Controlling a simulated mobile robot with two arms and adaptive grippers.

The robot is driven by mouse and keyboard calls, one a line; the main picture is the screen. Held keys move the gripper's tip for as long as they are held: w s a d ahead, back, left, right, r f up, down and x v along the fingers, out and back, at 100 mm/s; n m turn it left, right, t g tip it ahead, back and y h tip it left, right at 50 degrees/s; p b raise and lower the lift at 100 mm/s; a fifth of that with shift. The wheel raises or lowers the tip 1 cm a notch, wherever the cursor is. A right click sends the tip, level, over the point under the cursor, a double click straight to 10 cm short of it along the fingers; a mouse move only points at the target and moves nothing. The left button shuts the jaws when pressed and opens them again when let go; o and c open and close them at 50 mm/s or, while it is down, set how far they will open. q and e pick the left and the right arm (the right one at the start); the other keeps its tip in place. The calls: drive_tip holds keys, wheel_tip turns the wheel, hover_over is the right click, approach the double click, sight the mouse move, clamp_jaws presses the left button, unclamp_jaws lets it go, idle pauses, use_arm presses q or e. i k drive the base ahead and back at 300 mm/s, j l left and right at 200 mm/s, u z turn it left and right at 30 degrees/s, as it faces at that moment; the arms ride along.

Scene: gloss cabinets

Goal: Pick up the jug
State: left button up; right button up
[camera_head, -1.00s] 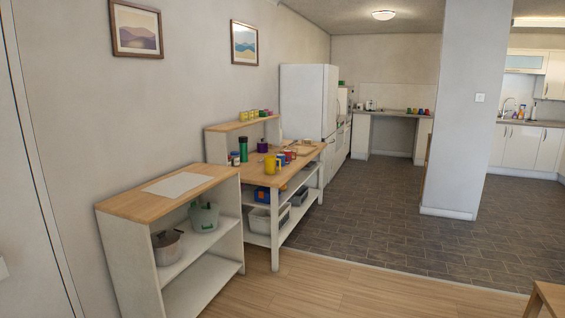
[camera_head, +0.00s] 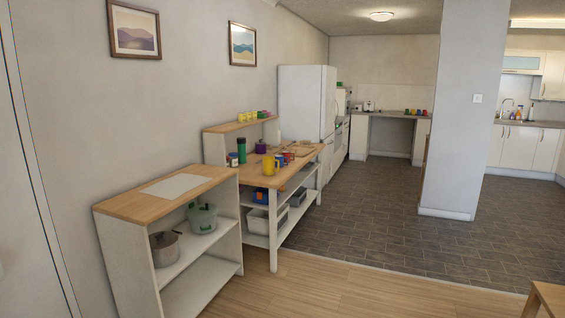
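A yellow vessel (camera_head: 268,167), which looks like the jug, stands upright on the wooden top of the white work table at the left of the room. It is small in the view, so its handle and spout are hard to make out. Red and blue items (camera_head: 285,158) stand close behind it and partly overlap in the view. Neither of my grippers is in view.
A low white shelf unit (camera_head: 160,198) with a pot (camera_head: 165,248) and a translucent bucket (camera_head: 203,219) stands nearer. The work table (camera_head: 262,181) also holds a green bottle (camera_head: 241,150). Open floor (camera_head: 350,285) lies right of both; a wooden table corner (camera_head: 547,293) shows lower right.

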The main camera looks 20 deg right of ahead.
sight(267, 161)
drive_tip(key=i+l+z, duration=0.3)
drive_tip(key=i, duration=0.4)
drive_tip(key=i+z, duration=0.3)
drive_tip(key=i, duration=0.45)
